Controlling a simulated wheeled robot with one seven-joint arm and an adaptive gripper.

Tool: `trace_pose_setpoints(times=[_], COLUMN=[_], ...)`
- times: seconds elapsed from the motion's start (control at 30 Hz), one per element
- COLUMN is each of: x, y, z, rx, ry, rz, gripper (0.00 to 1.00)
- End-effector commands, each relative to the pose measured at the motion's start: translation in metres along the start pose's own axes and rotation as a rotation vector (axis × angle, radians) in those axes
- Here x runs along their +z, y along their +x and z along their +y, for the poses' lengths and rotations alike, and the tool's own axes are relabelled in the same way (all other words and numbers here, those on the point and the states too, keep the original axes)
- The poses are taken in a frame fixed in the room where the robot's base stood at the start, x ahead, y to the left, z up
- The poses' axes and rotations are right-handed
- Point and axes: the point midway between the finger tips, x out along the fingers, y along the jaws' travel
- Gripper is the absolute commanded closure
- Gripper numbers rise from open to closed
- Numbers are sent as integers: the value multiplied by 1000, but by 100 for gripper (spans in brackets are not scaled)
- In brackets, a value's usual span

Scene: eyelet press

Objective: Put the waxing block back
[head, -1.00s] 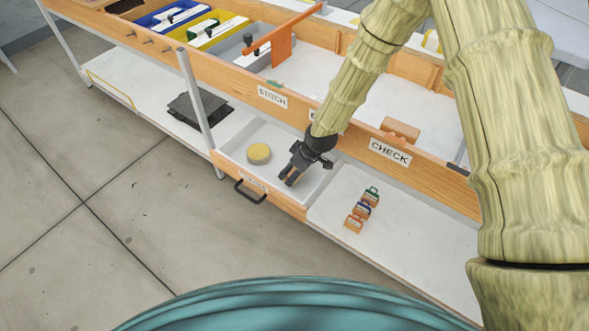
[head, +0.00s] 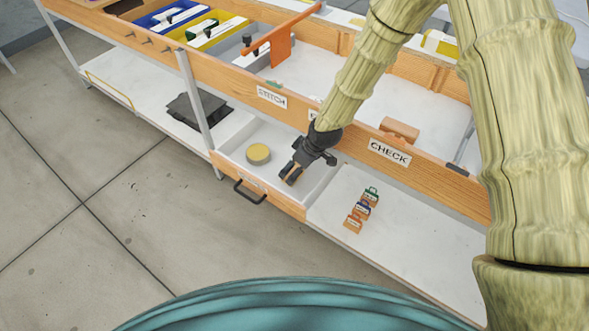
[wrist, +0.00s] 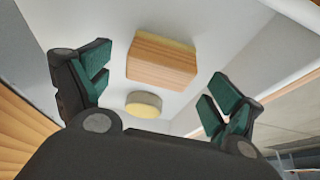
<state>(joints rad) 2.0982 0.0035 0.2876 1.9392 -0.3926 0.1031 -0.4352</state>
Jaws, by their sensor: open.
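In the wrist view, a wooden block (wrist: 162,62) with a pale yellow layer along one side looks like the waxing block. It lies on the white floor of the open drawer (head: 262,188). My gripper (wrist: 160,88) is open, with its green-padded fingers spread apart and nothing between them. The block shows beyond the fingertips, apart from them. In the head view my gripper (head: 291,177) reaches down into the drawer, and I cannot make out the block clearly there. A round yellow cake (head: 258,153) lies in the drawer to the left of my gripper; it also shows in the wrist view (wrist: 143,104).
The bench with STITCH (head: 272,97) and CHECK (head: 389,151) labels rises behind the drawer. A brown block (head: 400,129) lies on the bench. Several small labelled items (head: 361,210) stand on the shelf to the right. A dark flat stack (head: 197,108) lies on the left shelf.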

Motion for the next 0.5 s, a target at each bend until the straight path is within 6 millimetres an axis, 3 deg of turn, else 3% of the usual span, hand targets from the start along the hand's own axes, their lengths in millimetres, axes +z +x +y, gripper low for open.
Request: trace_pose_setpoints(times=[0.5], x=[-1], y=[-78], z=[0], rx=[1], ry=[-1], rz=[1], gripper=[7])
